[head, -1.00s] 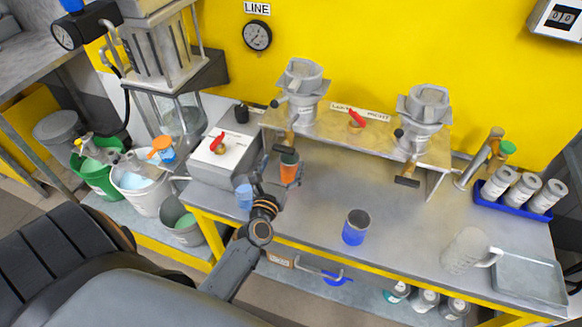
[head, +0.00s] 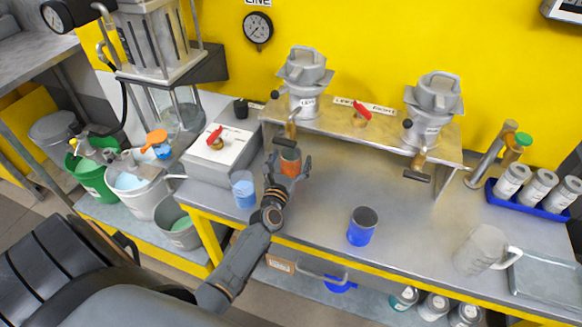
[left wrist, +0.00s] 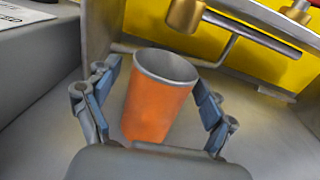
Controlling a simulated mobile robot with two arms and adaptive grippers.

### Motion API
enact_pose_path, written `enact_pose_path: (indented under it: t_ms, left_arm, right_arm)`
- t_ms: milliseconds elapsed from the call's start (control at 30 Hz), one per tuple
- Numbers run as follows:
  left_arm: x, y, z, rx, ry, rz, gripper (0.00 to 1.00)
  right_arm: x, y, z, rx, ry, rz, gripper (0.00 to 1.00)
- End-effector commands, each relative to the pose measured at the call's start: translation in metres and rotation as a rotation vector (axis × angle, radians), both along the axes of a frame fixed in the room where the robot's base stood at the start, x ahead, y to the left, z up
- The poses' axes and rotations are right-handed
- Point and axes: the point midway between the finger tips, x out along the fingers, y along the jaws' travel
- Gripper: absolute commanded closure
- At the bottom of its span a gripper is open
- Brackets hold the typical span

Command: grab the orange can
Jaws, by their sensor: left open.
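The orange can (head: 290,163) is an open-topped cup standing upright on the metal bench, below the left hopper's spout. In the left wrist view the orange can (left wrist: 157,103) stands between the two blue-padded fingers, with its grey inside showing. My left gripper (head: 288,170) is open around the can, one finger on each side. In the left wrist view my left gripper (left wrist: 155,100) shows a gap beside the can at both fingers. The can's lower end is hidden behind the gripper's palm. My right gripper is not in view.
A blue-based cup (head: 362,226) and a clear cup with blue contents (head: 243,189) stand on the bench. A control box (head: 219,154) with a red handle is left of the can. The hopper spout (head: 284,143) hangs close above it.

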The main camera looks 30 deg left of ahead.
Motion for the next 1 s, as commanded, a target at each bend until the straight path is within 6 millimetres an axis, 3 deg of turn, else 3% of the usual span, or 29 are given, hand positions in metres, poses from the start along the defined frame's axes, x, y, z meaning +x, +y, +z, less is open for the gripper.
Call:
enact_pose_path:
  t_ms: [267, 567, 633, 667, 1000]
  left_arm:
    - [0.0033, 0.0014, -0.0001, 0.000, 0.001, 0.000, 0.17]
    - [0.0031, 0.0013, -0.0001, 0.000, 0.001, 0.000, 0.76]
    - [0.0031, 0.0013, 0.0001, 0.000, 0.000, 0.000, 0.76]
    - [0.0031, 0.0013, 0.0001, 0.000, 0.000, 0.000, 0.81]
    - [0.0031, 0.0013, 0.0050, 0.001, 0.000, 0.000, 0.81]
  right_arm:
    - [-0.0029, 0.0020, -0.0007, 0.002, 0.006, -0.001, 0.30]
    - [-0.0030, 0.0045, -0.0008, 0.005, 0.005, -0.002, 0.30]
    - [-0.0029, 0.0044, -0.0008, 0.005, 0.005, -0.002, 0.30]
    - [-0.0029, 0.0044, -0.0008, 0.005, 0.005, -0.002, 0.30]
    - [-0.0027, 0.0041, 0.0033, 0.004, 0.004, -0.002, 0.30]
